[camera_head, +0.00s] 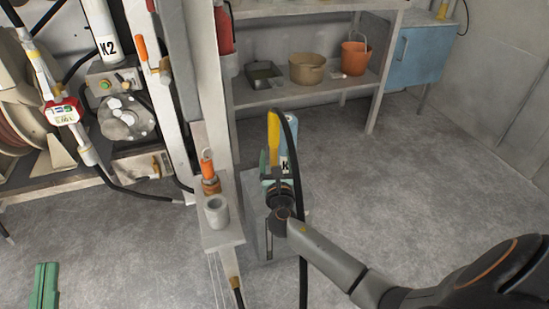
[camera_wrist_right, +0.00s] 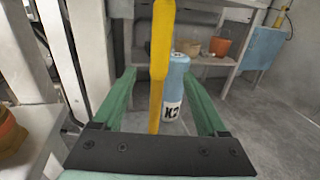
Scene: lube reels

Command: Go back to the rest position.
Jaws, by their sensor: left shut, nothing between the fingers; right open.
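My right gripper (camera_head: 275,172) is at the end of the arm coming in from the lower right, beside the grey post. In the right wrist view its two green fingers (camera_wrist_right: 160,78) are spread apart. A yellow handle (camera_wrist_right: 161,50) stands upright in line with the gap between them; I cannot tell whether it touches either finger. It also shows in the head view (camera_head: 273,132), with a black hose looping beside it. My left gripper (camera_head: 44,287) shows only as green fingers at the lower left edge, shut and empty, over bare floor.
A blue cylinder (camera_wrist_right: 176,83) marked K2 stands beyond the right gripper. A grey bracket (camera_head: 228,236) with a cup (camera_head: 216,211) and an orange-handled nozzle (camera_head: 208,170) is left of it. Shelves (camera_head: 300,94) stand behind. The floor (camera_head: 400,170) at right is clear.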

